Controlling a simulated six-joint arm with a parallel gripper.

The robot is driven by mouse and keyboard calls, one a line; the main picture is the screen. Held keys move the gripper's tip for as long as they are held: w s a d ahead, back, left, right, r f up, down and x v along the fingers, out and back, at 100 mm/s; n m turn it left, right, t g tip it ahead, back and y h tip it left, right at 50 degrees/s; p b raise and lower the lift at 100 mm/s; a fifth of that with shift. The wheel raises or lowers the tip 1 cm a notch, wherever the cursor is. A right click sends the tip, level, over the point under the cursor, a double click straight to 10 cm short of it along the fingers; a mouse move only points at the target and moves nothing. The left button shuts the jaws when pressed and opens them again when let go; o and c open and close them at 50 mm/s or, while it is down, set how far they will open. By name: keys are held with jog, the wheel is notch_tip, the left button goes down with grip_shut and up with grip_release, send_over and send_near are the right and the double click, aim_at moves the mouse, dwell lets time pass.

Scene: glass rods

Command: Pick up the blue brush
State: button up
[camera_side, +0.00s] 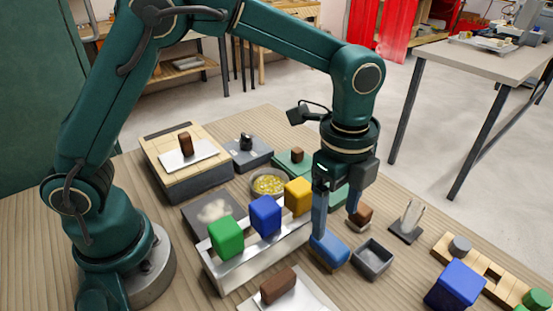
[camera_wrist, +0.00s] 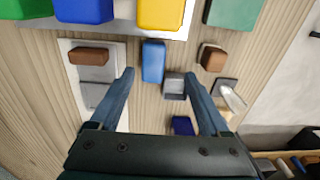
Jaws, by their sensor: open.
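A blue elongated piece, which I take as the blue brush (camera_side: 330,252), lies on the wooden table in front of the white rack; no bristles can be made out. In the wrist view the blue brush (camera_wrist: 153,60) lies lengthwise ahead of the fingers, nearer the left fingertip. My gripper (camera_side: 336,222) points down above the table, its two blue fingers apart with nothing between them. In the side view one finger overlaps the brush's upper end, and I cannot tell whether they touch. My gripper also shows in the wrist view (camera_wrist: 160,76), fingers wide apart.
A white rack (camera_side: 250,262) with green, blue and yellow blocks stands behind the brush. A grey tray (camera_side: 373,261) is close on its right. A brown block (camera_side: 361,216), a clear-pronged holder (camera_side: 408,222) and a dark blue cube (camera_side: 455,285) stand further right.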

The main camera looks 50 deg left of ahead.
aim_at(330, 241)
jog(key=shift+s+d+f, duration=0.15)
jog(key=shift+s+f, duration=0.1)
jog(key=shift+f, duration=0.25)
jog(key=shift+s+d+f, duration=0.1)
jog(key=shift+s+f, duration=0.1)
jog(key=shift+f, duration=2.55)
grip_shut()
